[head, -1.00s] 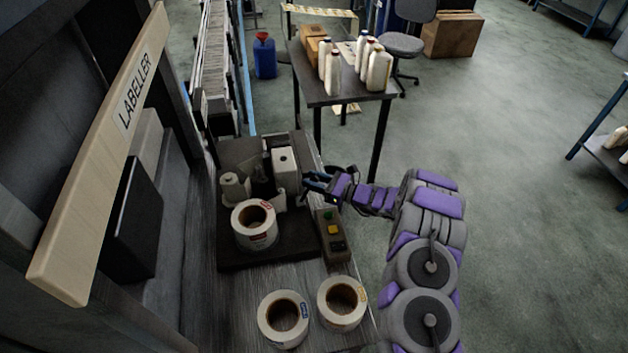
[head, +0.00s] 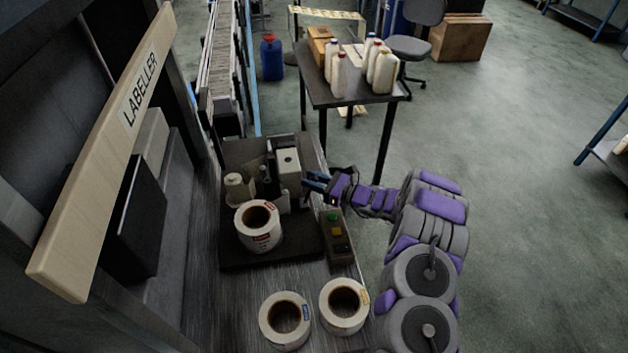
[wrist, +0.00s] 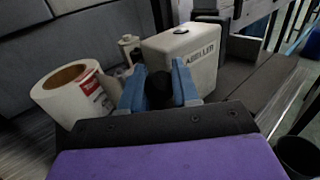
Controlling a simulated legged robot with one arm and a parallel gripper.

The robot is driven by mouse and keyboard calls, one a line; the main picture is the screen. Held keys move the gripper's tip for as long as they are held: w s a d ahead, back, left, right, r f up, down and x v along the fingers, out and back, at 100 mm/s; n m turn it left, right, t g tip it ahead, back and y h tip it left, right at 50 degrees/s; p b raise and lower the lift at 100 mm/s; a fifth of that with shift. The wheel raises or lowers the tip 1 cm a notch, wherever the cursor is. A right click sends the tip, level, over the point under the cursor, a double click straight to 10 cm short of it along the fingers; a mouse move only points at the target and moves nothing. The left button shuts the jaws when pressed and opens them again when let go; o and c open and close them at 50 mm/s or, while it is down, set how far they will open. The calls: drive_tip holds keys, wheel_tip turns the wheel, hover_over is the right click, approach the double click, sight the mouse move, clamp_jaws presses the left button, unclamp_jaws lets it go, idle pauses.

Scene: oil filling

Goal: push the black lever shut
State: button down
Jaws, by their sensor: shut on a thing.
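The labeller machine (head: 287,170) has a white housing on a dark base plate; the housing, marked LABELLER, also shows in the wrist view (wrist: 190,52). My gripper (head: 312,182) is at the right side of the housing in the head view. In the wrist view, the blue fingers of my gripper (wrist: 158,85) stand on either side of a dark rounded thing, which looks like the knob of the black lever (wrist: 160,90). My gripper is shut on it. The rest of the lever is hidden behind the fingers and wrist, so its angle cannot be told.
A label roll (head: 259,227) sits on the machine's base; two more rolls (head: 285,320) (head: 344,306) lie on the bench in front. A button box (head: 337,238) stands close below my gripper. A table (head: 345,98) with several white bottles stands behind.

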drive_tip(key=shift+s+a+f, duration=0.25)
drive_tip(key=shift+s+a, duration=0.05)
drive_tip(key=shift+a, duration=0.05)
drive_tip(key=c, duration=1.1)
unclamp_jaws()
drive_tip(key=shift+o, duration=1.3)
drive_tip(key=shift+w+a, duration=0.1)
drive_tip(key=shift+a, duration=0.05)
drive_tip(key=shift+d+r, duration=0.15)
drive_tip(key=shift+d, duration=0.3)
drive_tip(key=p+v, duration=0.2)
drive_tip(key=v, duration=1.4)
drive_tip(key=shift+d, duration=0.25)
